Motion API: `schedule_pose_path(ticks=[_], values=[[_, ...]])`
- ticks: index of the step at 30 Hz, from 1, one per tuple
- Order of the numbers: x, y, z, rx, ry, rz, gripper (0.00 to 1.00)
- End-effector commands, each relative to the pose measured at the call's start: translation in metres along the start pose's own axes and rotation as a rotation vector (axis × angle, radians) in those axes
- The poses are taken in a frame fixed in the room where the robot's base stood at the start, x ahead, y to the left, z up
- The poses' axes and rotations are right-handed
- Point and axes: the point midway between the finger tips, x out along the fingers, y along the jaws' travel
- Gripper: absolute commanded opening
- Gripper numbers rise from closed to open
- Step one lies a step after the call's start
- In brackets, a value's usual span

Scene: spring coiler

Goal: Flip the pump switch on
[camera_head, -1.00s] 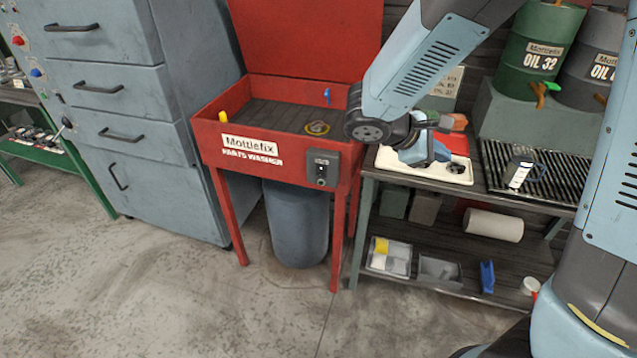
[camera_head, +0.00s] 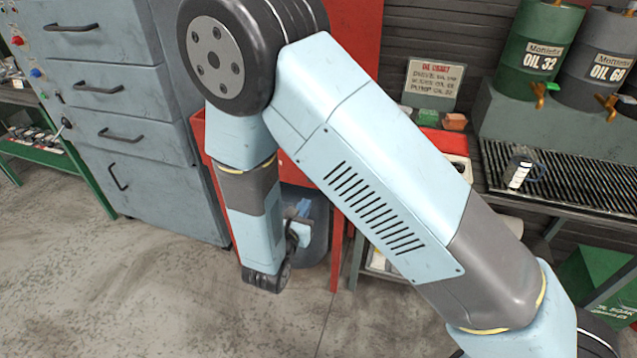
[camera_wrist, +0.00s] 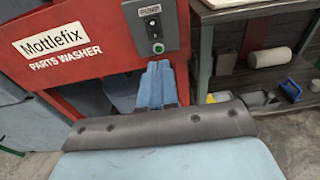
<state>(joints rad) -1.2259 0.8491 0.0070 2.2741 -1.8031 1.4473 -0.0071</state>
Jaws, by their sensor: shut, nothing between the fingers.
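The pump switch box (camera_wrist: 153,28) is a dark grey box on the red front of the parts washer (camera_wrist: 88,38) in the wrist view. It has a label, a small toggle (camera_wrist: 154,32) and a green round button or lamp (camera_wrist: 158,48) below. My gripper (camera_wrist: 159,66) is shut and empty, with its blue fingers just below the box in the picture. I cannot tell whether the fingers touch it. In the head view my arm hides the switch box and most of the washer. My gripper shows there only partly, low in front of the washer's grey drum (camera_head: 313,215).
A workbench (camera_wrist: 205,60) stands right of the washer, with a white roll (camera_wrist: 269,56) and a blue item (camera_wrist: 291,89) on its lower shelf. A grey drawer cabinet (camera_head: 120,120) stands to the left. Oil drums (camera_head: 540,50) stand at the back right. The floor in front is clear.

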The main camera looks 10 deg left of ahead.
Motion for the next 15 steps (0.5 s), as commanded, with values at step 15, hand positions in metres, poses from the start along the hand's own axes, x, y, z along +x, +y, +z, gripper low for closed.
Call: schedule_pose_path(ticks=[15], values=[[-0.0022,0.0059,-0.0069,-0.016,-0.002,0.028,0.00]])
